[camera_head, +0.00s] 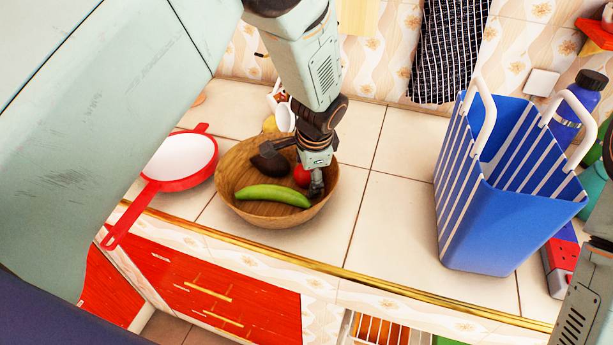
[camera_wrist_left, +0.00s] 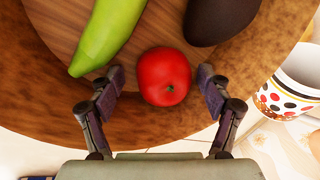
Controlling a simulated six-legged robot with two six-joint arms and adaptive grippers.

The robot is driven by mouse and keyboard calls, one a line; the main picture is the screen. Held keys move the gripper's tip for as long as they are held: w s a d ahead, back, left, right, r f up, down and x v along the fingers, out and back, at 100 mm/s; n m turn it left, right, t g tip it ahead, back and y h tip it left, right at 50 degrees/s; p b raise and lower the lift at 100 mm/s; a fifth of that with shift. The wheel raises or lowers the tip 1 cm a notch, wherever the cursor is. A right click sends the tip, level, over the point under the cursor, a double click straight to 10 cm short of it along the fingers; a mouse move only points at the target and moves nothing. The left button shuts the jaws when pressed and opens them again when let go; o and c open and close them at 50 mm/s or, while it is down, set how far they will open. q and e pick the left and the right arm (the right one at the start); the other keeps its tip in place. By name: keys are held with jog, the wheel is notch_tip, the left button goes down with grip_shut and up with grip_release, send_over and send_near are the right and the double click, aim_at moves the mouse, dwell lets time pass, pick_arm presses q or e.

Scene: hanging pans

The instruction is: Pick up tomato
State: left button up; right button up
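A red tomato (camera_wrist_left: 164,77) lies in a brown wooden bowl (camera_head: 241,207) on the tiled counter. In the head view the tomato (camera_head: 301,176) is partly hidden by my left gripper (camera_head: 293,184), which reaches down into the bowl. In the left wrist view my left gripper (camera_wrist_left: 162,84) is open, with one finger on each side of the tomato. A small gap shows on the right; the left finger is also apart from it. My right gripper is not in view; only part of an arm shows at the right edge.
A green banana-like fruit (camera_head: 272,195) and a dark avocado-like item (camera_head: 270,163) share the bowl. A patterned cup (camera_wrist_left: 290,88) stands beside it. Counter between bowl and basket is clear.

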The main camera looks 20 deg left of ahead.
pick_arm(q)
jog(key=shift+s+a+r, duration=0.1)
jog(key=shift+s+a, duration=0.1)
jog(key=shift+c, duration=1.4)
jog(key=shift+w, duration=0.15)
jog(key=c, duration=0.3)
jog(key=shift+d, duration=0.2)
jog(key=c, duration=0.3)
jog(key=shift+a, duration=0.1)
jog(key=c, duration=0.4)
jog(key=shift+r+p, duration=0.6)
jog(key=shift+p, duration=0.15)
notch_tip(320, 180, up, 17)
jog(key=p, duration=1.6)
jog(key=shift+f+p, duration=0.15)
jog(key=shift+p, duration=0.2)
